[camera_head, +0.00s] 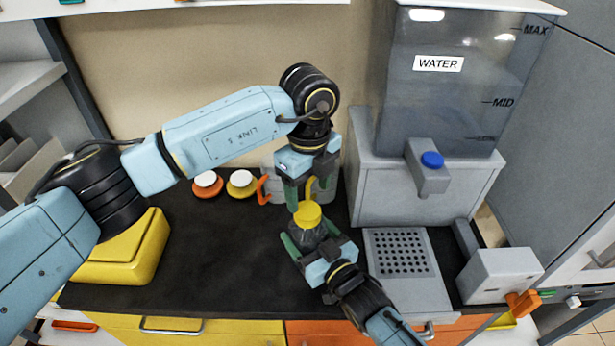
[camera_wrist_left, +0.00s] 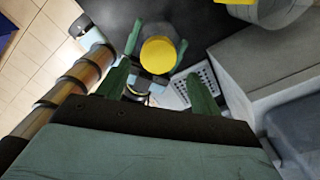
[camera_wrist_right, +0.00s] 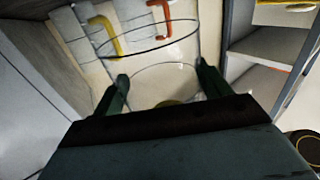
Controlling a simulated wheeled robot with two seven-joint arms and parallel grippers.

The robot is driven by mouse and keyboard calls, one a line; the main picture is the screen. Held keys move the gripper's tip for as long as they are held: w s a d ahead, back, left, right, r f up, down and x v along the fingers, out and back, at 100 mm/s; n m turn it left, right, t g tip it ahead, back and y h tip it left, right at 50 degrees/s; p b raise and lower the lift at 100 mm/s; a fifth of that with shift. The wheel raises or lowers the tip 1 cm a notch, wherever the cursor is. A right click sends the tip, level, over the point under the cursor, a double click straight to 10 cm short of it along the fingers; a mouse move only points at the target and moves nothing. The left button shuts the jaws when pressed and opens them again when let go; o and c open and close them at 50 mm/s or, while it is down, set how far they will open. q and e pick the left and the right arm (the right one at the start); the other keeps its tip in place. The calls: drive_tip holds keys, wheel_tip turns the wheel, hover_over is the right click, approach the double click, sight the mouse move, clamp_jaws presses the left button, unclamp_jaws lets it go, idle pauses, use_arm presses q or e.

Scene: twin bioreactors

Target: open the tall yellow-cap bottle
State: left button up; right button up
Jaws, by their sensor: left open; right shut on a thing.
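The tall bottle has a yellow cap (camera_head: 307,213) and a clear body (camera_head: 305,236), and stands upright over the dark counter. My right gripper (camera_head: 309,238) is shut on the body from the front. The clear wall (camera_wrist_right: 165,80) shows between its fingers in the right wrist view. My left gripper (camera_head: 308,198) points down just above the cap, open. In the left wrist view the cap (camera_wrist_left: 159,54) lies beyond the open fingertips and between their lines, apart from them. Whether the bottle's base touches the counter is hidden.
Mugs with an orange handle (camera_head: 262,190) and a yellow handle (camera_head: 312,187) stand close behind the bottle. Orange (camera_head: 207,184) and yellow (camera_head: 242,184) items with white tops are left of them. A water dispenser (camera_head: 425,190) stands right, a yellow block (camera_head: 125,250) left. The counter's middle left is clear.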

sight(308, 210)
use_arm(q)
drive_tip(key=m, duration=0.4)
drive_tip(key=shift+r, duration=0.15)
drive_tip(key=m, duration=0.5)
drive_tip(key=shift+r+m, duration=0.2)
drive_tip(key=shift+m, duration=0.2)
drive_tip(key=m, duration=0.3)
drive_tip(key=shift+r+m, duration=0.15)
drive_tip(key=shift+m, duration=0.25)
drive_tip(key=m, duration=0.4)
drive_tip(key=shift+r, duration=0.1)
drive_tip(key=m, duration=0.5)
drive_tip(key=shift+r+m, duration=0.2)
drive_tip(key=shift+m, duration=0.1)
drive_tip(key=m, duration=0.3)
drive_tip(key=shift+r+m, duration=0.15)
drive_tip(key=shift+m, duration=0.15)
drive_tip(key=m, duration=0.3)
drive_tip(key=shift+a+r+m, duration=0.1)
drive_tip(key=shift+m, duration=0.3)
drive_tip(key=m, duration=0.4)
drive_tip(key=shift+r+m, duration=0.15)
drive_tip(key=shift+m, duration=0.25)
drive_tip(key=shift+f+m, duration=0.3)
drive_tip(key=shift+f, duration=0.05)
wheel_tip(308, 210, down, 7)
drive_tip(key=shift+f, duration=0.2)
drive_tip(key=shift+c, duration=0.4)
